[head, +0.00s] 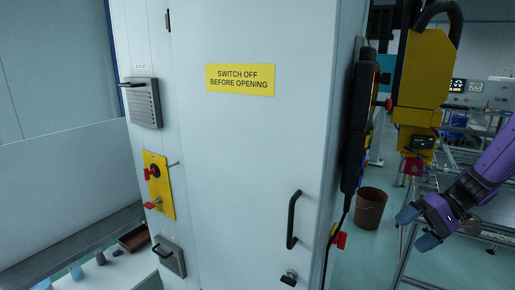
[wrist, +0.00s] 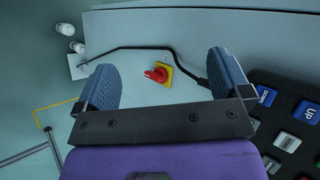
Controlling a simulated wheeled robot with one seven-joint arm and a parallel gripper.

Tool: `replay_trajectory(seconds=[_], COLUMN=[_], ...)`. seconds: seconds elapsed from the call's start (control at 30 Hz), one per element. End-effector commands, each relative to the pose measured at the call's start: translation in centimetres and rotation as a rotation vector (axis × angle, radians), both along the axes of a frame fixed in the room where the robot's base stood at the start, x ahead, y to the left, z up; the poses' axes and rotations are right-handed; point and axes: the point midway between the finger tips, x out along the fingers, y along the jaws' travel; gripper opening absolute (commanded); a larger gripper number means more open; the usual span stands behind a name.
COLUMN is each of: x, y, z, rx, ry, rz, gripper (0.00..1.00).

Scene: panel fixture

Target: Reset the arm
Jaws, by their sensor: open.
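My purple arm (head: 488,172) reaches in from the right edge in the head view. My gripper (head: 413,228) has two blue fingers set apart, with nothing between them, and is to the right of the grey cabinet (head: 235,150). In the wrist view my gripper (wrist: 162,65) is also open and empty. A red knob on a yellow plate (wrist: 158,73) shows between the fingers, beyond them and apart from them.
A black pendant (head: 356,130) hangs by the cabinet's right side; its UP and DOWN buttons (wrist: 295,122) are close to the right finger in the wrist view. A brown bucket (head: 370,208) and a metal-framed table (head: 460,255) stand near my gripper.

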Motion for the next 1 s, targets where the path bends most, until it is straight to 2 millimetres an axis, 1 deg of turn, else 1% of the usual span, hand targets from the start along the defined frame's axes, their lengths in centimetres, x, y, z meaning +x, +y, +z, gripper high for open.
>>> replay_trajectory(seconds=[0.03,0.1,0.37,0.53,0.8,1.0], x=[-0.4,-1.1,-3.9,-6.2,-10.2,-13.5], y=[0.9,1.8,5.0,6.7,8.7,9.6], z=[1.3,2.7,7.7,10.7,14.8,17.4], rx=[-0.05,-0.115,-0.351,-0.493,-0.686,-0.792], ry=[-0.002,0.003,-0.019,-0.064,-0.182,-0.3], rz=[0.023,0.044,0.092,0.098,0.068,0.016], gripper=[0.96,0.96,0.96,0.96,0.96,0.96])
